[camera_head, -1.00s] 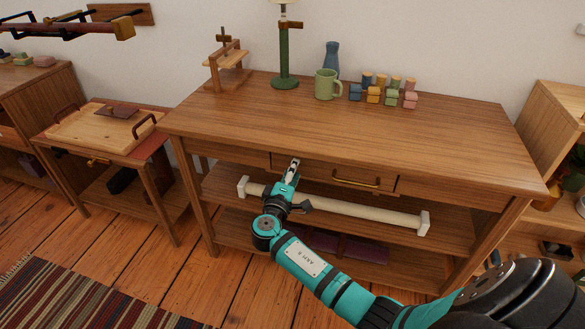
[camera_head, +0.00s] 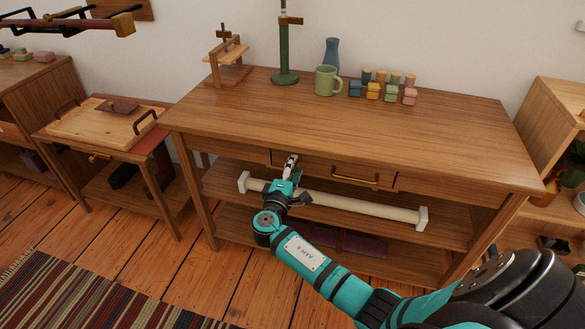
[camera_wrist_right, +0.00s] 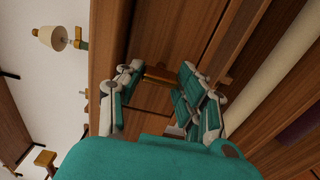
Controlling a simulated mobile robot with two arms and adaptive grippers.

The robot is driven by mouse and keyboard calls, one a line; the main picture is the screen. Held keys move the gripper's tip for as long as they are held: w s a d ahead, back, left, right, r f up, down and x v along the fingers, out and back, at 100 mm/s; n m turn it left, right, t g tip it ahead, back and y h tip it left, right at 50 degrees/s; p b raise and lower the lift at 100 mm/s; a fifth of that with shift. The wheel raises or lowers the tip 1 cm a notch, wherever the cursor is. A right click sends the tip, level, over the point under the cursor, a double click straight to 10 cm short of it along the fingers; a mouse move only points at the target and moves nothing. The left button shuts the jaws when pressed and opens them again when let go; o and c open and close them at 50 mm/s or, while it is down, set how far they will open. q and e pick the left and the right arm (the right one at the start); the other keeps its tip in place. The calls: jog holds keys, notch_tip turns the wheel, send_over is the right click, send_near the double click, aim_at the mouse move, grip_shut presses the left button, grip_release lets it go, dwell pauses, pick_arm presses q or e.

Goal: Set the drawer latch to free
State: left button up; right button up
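The drawer (camera_head: 330,172) is closed in the front of the wooden desk, with a brass handle (camera_head: 356,180). My right gripper (camera_head: 291,164) is at the drawer front's left end, left of the handle. In the right wrist view, its two fingers (camera_wrist_right: 160,84) stand apart on either side of a small brass-brown piece, which looks like the drawer latch (camera_wrist_right: 158,75). I cannot tell whether either finger touches it. In the head view the gripper hides the latch, so its setting is unclear there. My left gripper is out of view.
The desk top (camera_head: 430,130) carries a green mug (camera_head: 326,82), a blue vase (camera_head: 332,55), a lamp stand (camera_head: 285,50) and several coloured blocks (camera_head: 382,88). A pale rail (camera_head: 350,203) runs under the drawer. A small table (camera_head: 75,140) stands left.

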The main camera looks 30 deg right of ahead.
jog(key=o, duration=0.4)
jog(key=shift+o, duration=0.2)
